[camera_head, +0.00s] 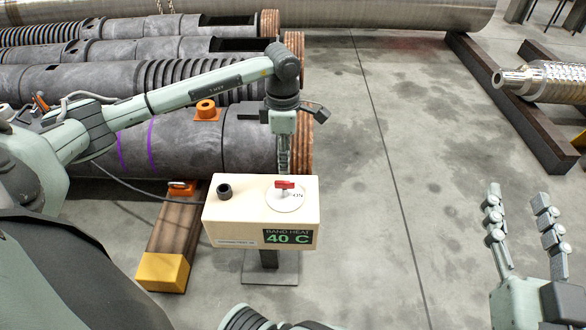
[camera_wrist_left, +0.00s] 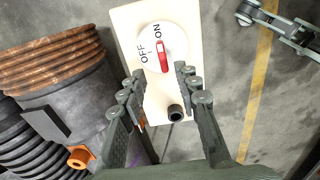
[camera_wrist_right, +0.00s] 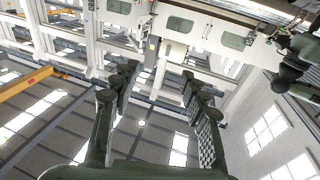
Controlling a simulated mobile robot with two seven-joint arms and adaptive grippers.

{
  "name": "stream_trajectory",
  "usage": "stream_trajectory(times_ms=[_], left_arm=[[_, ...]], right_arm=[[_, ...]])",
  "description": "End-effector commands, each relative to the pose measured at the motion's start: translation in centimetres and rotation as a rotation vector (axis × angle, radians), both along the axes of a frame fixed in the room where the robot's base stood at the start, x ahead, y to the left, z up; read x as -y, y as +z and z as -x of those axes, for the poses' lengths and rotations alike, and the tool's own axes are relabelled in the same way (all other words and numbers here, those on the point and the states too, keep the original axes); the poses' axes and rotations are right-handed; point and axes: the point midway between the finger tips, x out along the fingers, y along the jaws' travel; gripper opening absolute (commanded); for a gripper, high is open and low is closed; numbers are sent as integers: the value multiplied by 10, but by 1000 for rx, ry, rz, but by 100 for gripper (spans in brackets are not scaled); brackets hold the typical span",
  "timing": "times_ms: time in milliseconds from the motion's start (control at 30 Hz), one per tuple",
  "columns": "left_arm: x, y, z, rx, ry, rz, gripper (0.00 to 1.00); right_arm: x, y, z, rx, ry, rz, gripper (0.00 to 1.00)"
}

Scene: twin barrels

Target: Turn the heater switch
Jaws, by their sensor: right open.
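The cream heater box (camera_head: 225,210) stands on a post and its display reads 40 C. On its top is a white dial (camera_head: 298,201) with a red switch (camera_head: 285,184). In the left wrist view the red switch (camera_wrist_left: 162,55) sits between the OFF and ON labels, its upper end near ON. My left gripper (camera_head: 284,170) points down over the dial. In its wrist view the left gripper (camera_wrist_left: 159,72) is open, with fingers either side of the switch's lower end; contact cannot be told. My right gripper (camera_head: 517,192) is open, empty and pointing up, far right of the box.
A black knob (camera_head: 224,191) stands on the box's left. Large grey barrels (camera_head: 190,145) lie behind it. A wooden beam (camera_head: 175,235) with a yellow end is at the left. A metal shaft (camera_head: 550,80) lies at the back right. The floor between box and right gripper is clear.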

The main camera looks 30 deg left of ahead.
Motion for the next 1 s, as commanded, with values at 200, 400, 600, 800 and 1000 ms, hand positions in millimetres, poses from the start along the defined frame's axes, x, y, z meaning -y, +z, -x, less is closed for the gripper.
stream_trajectory(times_ms=[200, 400, 600, 800, 1000], left_arm=[[1, -36, 1, -4, 0, 1, 32], [1, -63, 1, -3, 0, 2, 32], [0, -72, 0, -1, 0, 1, 32], [0, -72, 0, -1, 0, 1, 32], [0, -72, 0, -1, 0, 1, 8]], right_arm=[[-7, 17, 5, 83, 15, -44, 45], [-11, 35, 10, 157, 27, -82, 45], [-12, 42, 12, 186, 32, -97, 45], [-12, 42, 13, 187, 32, -98, 45], [-12, 42, 13, 187, 32, -98, 45]])
